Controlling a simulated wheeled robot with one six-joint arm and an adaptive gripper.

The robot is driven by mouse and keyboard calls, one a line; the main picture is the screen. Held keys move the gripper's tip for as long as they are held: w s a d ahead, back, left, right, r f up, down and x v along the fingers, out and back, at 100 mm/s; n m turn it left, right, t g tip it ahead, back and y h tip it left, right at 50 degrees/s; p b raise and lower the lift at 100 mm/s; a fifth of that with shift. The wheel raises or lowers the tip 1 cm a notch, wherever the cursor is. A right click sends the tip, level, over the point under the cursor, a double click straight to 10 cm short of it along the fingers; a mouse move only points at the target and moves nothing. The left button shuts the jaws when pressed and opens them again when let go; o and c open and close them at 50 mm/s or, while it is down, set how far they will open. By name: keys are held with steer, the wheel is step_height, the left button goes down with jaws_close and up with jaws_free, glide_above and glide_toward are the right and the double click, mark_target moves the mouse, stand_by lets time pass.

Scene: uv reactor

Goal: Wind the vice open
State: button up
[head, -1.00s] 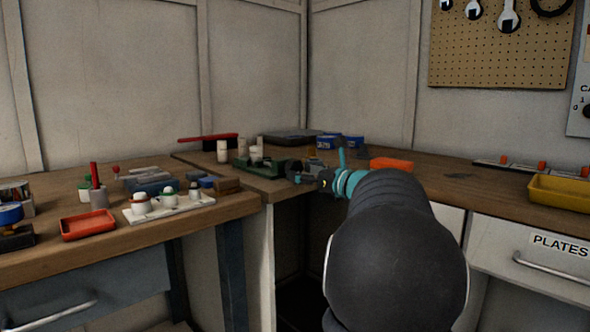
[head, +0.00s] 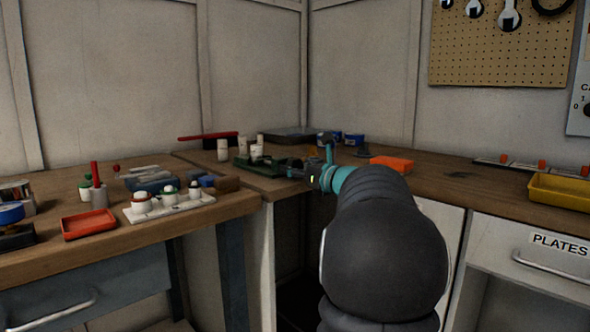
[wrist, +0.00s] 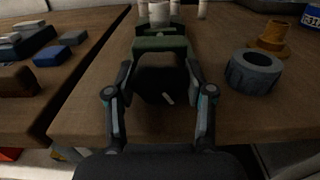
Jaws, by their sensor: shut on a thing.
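The green vice (head: 250,162) stands on the corner of the wooden bench in the head view. In the wrist view its green body (wrist: 160,44) lies straight ahead, with a dark round handle (wrist: 160,82) at its near end by the bench edge. My gripper (wrist: 160,78) has one finger on each side of this dark handle and is shut on it. A small light mark shows on the dark part. In the head view my gripper (head: 308,173) meets the vice's near end, and my arm hides part of the bench behind it. The vice's jaw gap is too small to judge.
A grey ring-shaped part (wrist: 254,72) and a brown fitting (wrist: 271,36) stand close to the right of my gripper. White bottles (head: 223,150) stand behind the vice. An orange tray (head: 390,163) lies to the right. Blue blocks (wrist: 47,55) lie on the left bench.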

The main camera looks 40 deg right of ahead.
steer(key=shift+f+n+b, duration=0.15)
steer(key=shift+n+b, duration=0.55)
steer(key=shift+b, duration=0.15)
steer(key=o, duration=1.2)
steer(key=shift+r, duration=0.2)
steer(key=shift+s, duration=0.1)
steer(key=s, duration=0.8)
steer(key=s+d, duration=0.1)
steer(key=s, duration=0.2)
steer(key=shift+s, duration=0.4)
